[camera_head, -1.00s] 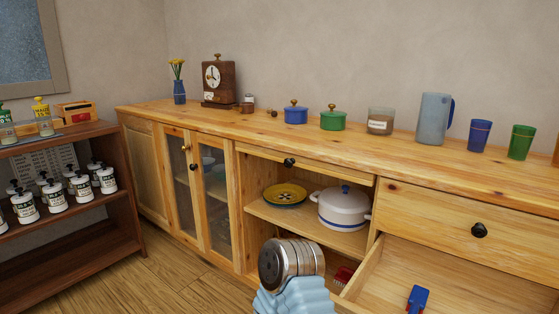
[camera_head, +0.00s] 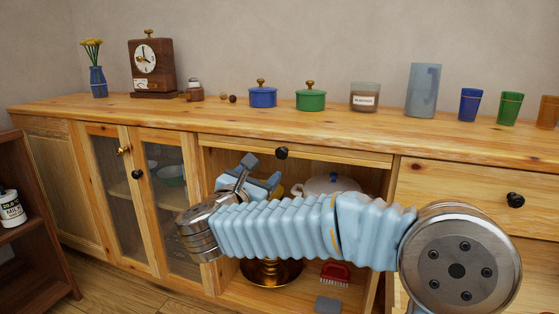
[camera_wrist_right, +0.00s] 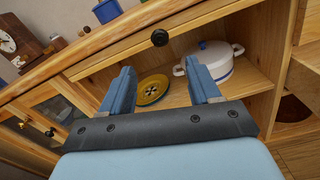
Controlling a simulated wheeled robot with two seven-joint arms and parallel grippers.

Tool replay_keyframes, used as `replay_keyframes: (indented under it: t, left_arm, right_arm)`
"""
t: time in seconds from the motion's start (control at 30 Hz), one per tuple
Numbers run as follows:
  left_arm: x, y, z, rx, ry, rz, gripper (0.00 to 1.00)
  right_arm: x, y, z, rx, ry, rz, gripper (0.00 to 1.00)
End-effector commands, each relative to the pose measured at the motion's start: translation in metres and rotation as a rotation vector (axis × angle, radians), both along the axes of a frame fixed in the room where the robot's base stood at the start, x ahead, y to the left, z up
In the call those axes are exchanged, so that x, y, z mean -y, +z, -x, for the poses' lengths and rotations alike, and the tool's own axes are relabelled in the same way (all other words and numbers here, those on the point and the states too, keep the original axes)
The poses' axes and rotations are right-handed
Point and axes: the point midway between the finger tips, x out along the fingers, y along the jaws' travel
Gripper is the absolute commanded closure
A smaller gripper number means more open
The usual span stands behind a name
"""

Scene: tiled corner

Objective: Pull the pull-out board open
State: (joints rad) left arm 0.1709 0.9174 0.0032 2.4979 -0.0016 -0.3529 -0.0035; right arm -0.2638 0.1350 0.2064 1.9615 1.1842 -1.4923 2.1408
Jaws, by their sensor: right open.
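The pull-out board (camera_head: 335,157) is a thin pine front under the countertop, above an open shelf bay. It sits flush with the cabinet, with a small black knob (camera_head: 281,153) at its middle. In the right wrist view the board (camera_wrist_right: 110,59) runs across the top, and its knob (camera_wrist_right: 160,38) is above and beyond the fingertips. My right gripper (camera_head: 261,171) is open and empty, in front of the bay and just below and left of the knob. Its two blue fingers also show in the right wrist view (camera_wrist_right: 163,75). The knob is not between them. My left gripper is not in view.
A drawer front with a black knob (camera_head: 515,200) is at right. Pots and cups line the countertop (camera_head: 330,128). My right arm hides much of the bay.

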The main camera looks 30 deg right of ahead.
Motion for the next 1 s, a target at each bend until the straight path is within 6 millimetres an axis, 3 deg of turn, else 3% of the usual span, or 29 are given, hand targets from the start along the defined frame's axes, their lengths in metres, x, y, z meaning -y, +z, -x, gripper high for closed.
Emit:
replay_keyframes:
  t: [0.5, 0.7, 1.0]
  left_arm:
    - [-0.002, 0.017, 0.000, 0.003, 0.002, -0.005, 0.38]
    - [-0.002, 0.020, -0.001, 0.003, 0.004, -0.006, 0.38]
    - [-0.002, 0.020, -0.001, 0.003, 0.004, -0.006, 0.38]
  right_arm:
    - [0.082, 0.000, -0.069, -0.005, -0.002, 0.005, 0.38]
    - [0.097, 0.000, -0.083, -0.005, 0.001, 0.005, 0.38]
    - [0.100, -0.001, -0.086, -0.005, 0.002, 0.006, 0.38]
